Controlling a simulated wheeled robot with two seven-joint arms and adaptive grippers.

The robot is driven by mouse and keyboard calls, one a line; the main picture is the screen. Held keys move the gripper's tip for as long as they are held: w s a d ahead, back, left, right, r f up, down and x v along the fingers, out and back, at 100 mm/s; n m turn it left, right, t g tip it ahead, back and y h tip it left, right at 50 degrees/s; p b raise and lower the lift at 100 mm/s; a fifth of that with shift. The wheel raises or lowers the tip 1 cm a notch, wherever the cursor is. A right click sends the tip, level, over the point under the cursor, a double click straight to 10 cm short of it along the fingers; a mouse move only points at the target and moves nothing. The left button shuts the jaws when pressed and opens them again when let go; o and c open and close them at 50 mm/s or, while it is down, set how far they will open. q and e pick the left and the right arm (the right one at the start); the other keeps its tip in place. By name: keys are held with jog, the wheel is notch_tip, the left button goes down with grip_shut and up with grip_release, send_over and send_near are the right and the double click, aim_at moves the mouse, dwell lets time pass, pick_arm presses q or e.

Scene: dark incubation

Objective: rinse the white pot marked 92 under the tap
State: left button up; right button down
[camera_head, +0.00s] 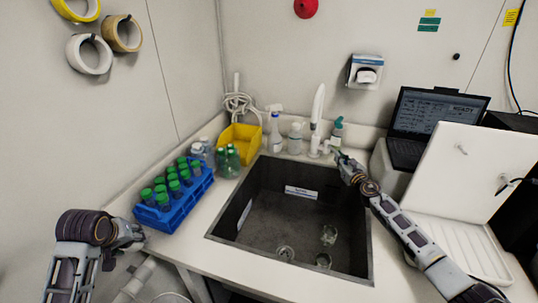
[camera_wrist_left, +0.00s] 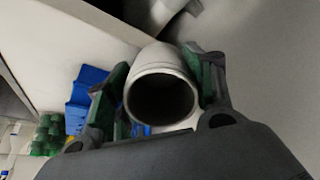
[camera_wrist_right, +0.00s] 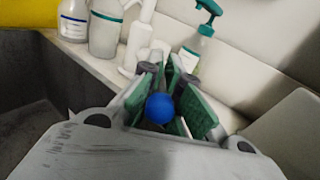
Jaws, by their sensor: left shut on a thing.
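My left gripper (camera_head: 130,236) is at the counter's left front edge, away from the sink. In the left wrist view its green-padded fingers are shut on a white pot (camera_wrist_left: 163,62), whose round dark mouth faces the camera. No number shows on it. The white tap (camera_head: 318,108) stands at the back right of the sink (camera_head: 262,228). My right gripper (camera_head: 341,158) is beside the tap's base. In the right wrist view its pads stand apart, with a blue knob (camera_wrist_right: 160,108) between them; whether they touch it is unclear.
A blue rack (camera_head: 178,212) of green-capped tubes stands left of the sink, near my left gripper. Bottles (camera_head: 275,132) and a yellow bin (camera_head: 240,146) line the back. Several clear glass vessels (camera_head: 329,235) lie in the sink. A laptop (camera_head: 430,122) is at the right.

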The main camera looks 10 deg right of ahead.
jog(key=c, duration=1.7)
grip_release()
jog(key=shift+f, duration=0.1)
jog(key=shift+s, duration=0.1)
